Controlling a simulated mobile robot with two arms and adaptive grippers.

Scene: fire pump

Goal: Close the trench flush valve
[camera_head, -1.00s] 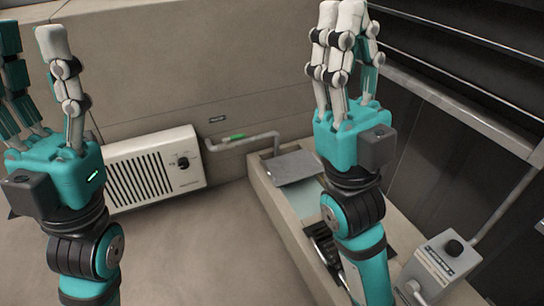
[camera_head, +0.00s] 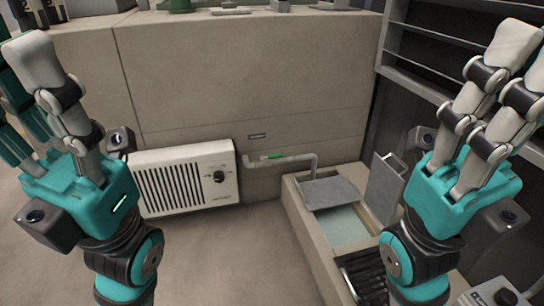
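A small valve with a green lever (camera_head: 274,156) sits on a grey pipe (camera_head: 298,160) against the beige wall, centre of the head view. The lever appears to lie roughly along the pipe. The pipe bends down at its right end towards the trench (camera_head: 345,222). My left gripper (camera_head: 22,75) is at the far left, fingers up, spread and empty, well apart from the valve. My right gripper (camera_head: 512,75) is at the far right, fingers up, also well apart from the valve.
A white louvred heater (camera_head: 185,178) with a black knob is on the wall left of the valve. A grey plate (camera_head: 331,192) covers part of the trench; another panel (camera_head: 386,188) stands upright beside it. A control box (camera_head: 492,296) is at lower right. Floor before the valve is clear.

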